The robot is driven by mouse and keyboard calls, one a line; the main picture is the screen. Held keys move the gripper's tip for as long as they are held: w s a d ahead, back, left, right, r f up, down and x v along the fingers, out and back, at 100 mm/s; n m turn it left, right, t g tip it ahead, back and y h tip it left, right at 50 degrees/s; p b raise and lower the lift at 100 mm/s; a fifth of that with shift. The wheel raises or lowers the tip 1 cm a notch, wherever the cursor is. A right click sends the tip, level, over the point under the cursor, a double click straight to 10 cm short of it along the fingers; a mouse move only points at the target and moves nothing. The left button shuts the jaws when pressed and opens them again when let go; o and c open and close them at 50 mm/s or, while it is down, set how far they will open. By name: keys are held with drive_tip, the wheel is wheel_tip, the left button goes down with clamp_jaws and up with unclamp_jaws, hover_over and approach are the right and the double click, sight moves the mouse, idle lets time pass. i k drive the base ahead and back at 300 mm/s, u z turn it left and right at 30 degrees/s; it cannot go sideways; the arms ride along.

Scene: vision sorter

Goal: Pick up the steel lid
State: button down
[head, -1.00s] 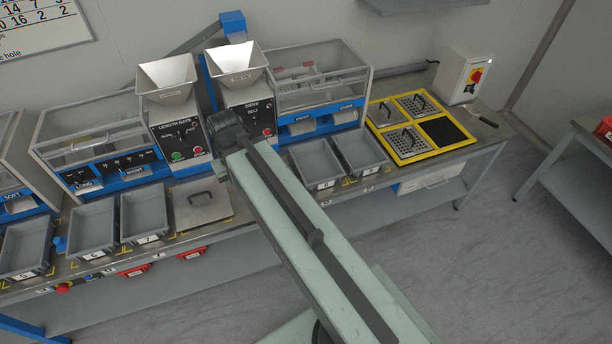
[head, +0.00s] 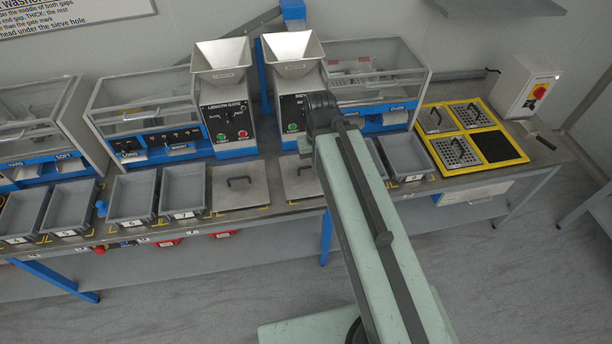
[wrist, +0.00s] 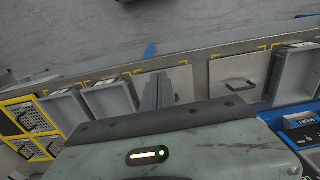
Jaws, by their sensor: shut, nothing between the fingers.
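Two flat, square steel lids with dark loop handles lie on the bench top. The left lid (head: 238,190) is in full view in front of the length gate machine. The right lid (head: 298,184) is in front of the sieve machine and partly hidden by my arm. In the wrist view one lid (wrist: 238,72) lies right of my gripper (wrist: 158,92). The other lid (wrist: 183,82) is below and behind the fingers, partly covered by them. My gripper is shut and empty; I cannot tell its height above the lid. The head view hides the fingertips behind my arm.
Grey trays stand left (head: 182,192) and right (head: 405,162) of the lids. Machines with steel hoppers (head: 292,52) stand behind. A yellow frame with perforated plates (head: 428,120) is at the right. Open floor lies in front of the bench.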

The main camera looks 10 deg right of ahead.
sight(300, 181)
drive_tip(key=u, duration=3.5)
drive_tip(key=k, duration=1.7)
drive_tip(key=z, duration=0.7)
drive_tip(key=i, duration=1)
drive_tip(key=u, duration=0.05)
